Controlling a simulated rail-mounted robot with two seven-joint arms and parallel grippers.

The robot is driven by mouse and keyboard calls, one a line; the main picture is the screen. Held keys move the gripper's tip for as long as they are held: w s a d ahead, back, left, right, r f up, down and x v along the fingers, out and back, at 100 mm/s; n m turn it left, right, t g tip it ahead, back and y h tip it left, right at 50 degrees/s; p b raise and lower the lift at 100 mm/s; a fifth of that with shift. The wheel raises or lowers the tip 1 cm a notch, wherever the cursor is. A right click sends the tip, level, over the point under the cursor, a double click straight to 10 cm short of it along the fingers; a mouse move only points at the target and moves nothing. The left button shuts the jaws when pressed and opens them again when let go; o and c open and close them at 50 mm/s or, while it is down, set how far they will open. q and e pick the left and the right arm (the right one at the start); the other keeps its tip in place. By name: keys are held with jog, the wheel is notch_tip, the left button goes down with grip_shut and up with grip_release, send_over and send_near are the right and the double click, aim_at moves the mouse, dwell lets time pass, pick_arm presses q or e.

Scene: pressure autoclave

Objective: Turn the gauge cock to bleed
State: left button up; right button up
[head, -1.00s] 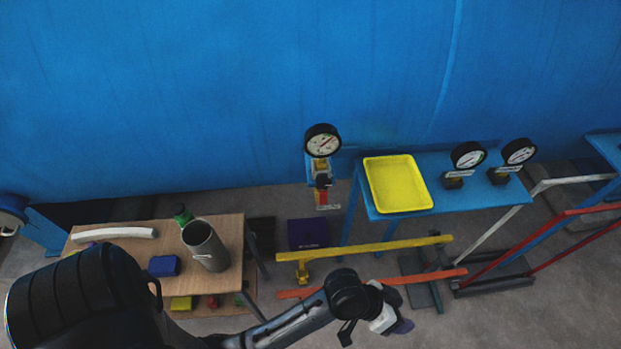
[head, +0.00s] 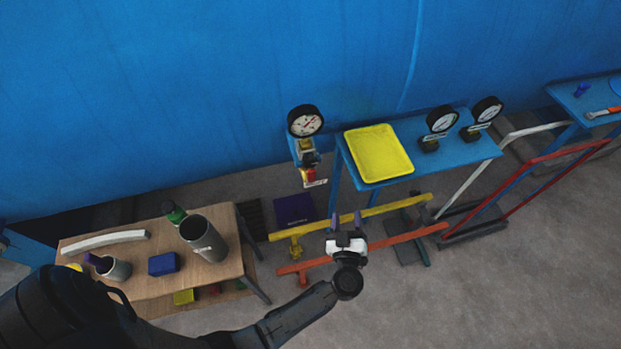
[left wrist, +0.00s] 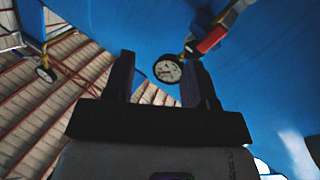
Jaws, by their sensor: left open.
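The gauge cock (head: 309,174) is a small fitting with a red handle and a white tag, under a round black-rimmed gauge (head: 305,121) on the blue wall. My left gripper (head: 347,220) is open and empty, in front of and below the cock, with its two purple fingers apart and pointing toward the wall. In the left wrist view, the gauge (left wrist: 168,69) shows between the open fingers (left wrist: 160,80), and the red handle (left wrist: 211,39) is above and to the right, apart from them. The tag's text is too small to read. My right gripper is not in view.
A blue table (head: 440,164) right of the cock holds a yellow tray (head: 378,153) and two more gauges. A yellow rail (head: 375,211) and an orange rail (head: 400,237) lie below. A wooden table (head: 150,266) with cups and a blue block stands at left.

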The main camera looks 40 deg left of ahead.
aim_at(312, 177)
pick_arm(q)
jog(key=s+a+g+y, duration=0.4)
jog(key=g, duration=0.1)
jog(key=x, duration=1.3)
jog(key=shift+w+f, duration=0.1)
jog(key=shift+w, duration=0.4)
jog(key=shift+c, duration=0.3)
grip_shut()
